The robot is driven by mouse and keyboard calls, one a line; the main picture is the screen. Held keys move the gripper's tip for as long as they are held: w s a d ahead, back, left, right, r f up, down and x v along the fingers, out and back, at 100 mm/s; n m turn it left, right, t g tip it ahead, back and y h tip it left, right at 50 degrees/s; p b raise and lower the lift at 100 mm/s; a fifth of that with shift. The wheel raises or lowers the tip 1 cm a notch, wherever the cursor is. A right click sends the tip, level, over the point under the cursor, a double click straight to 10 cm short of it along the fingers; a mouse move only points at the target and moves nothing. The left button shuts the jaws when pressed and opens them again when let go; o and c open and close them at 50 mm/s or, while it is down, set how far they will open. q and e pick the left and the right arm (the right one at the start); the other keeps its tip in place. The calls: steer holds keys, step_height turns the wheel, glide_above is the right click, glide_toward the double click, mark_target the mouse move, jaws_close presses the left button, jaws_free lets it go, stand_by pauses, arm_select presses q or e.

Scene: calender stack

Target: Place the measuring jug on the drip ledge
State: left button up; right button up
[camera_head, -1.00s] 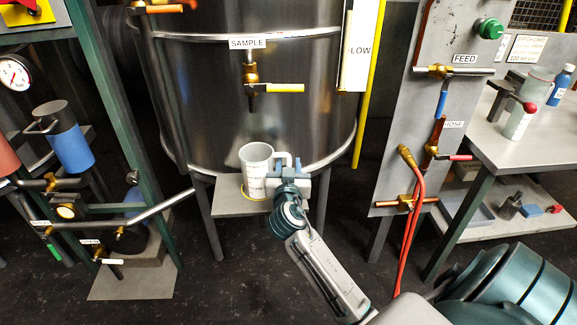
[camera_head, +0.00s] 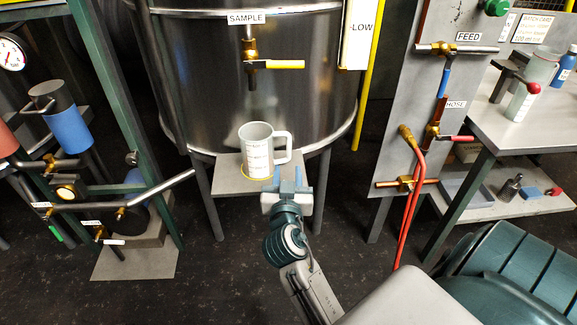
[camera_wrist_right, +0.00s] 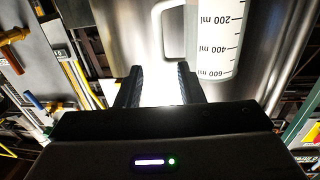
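The measuring jug (camera_head: 257,152), pale grey with a handle and printed markings, stands upright on the drip ledge (camera_head: 229,183) below the tank. A yellow ring shows around its base. My right gripper (camera_head: 288,179) is in front of the ledge, just below the jug's handle in the picture. In the right wrist view my gripper's fingers (camera_wrist_right: 160,88) are apart with nothing between them. The jug (camera_wrist_right: 222,40) and its handle (camera_wrist_right: 172,35) are beyond the fingertips, clear of them. My left gripper is not in view.
A pipe rack (camera_head: 120,110) stands on the left. The feed panel with a red hose (camera_head: 411,200) and a bench (camera_head: 490,130) are on the right.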

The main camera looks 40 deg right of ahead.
steer(key=s+a+f+n+g+y, duration=0.2)
steer(key=s+a+f+y, duration=0.3)
steer(key=s+f, duration=0.3)
steer(key=s+a+f+n+g+y, duration=0.2)
steer(key=s+a+f+n+y, duration=0.3)
steer(key=s, duration=0.6)
step_height(320, 180, down, 3)
steer(key=a+y, duration=0.1)
steer(key=y, duration=0.1)
steer(key=shift+s+f+n+y, duration=0.2)
steer(key=shift+s+n+y, duration=0.1)
steer(key=shift+y, duration=0.1)
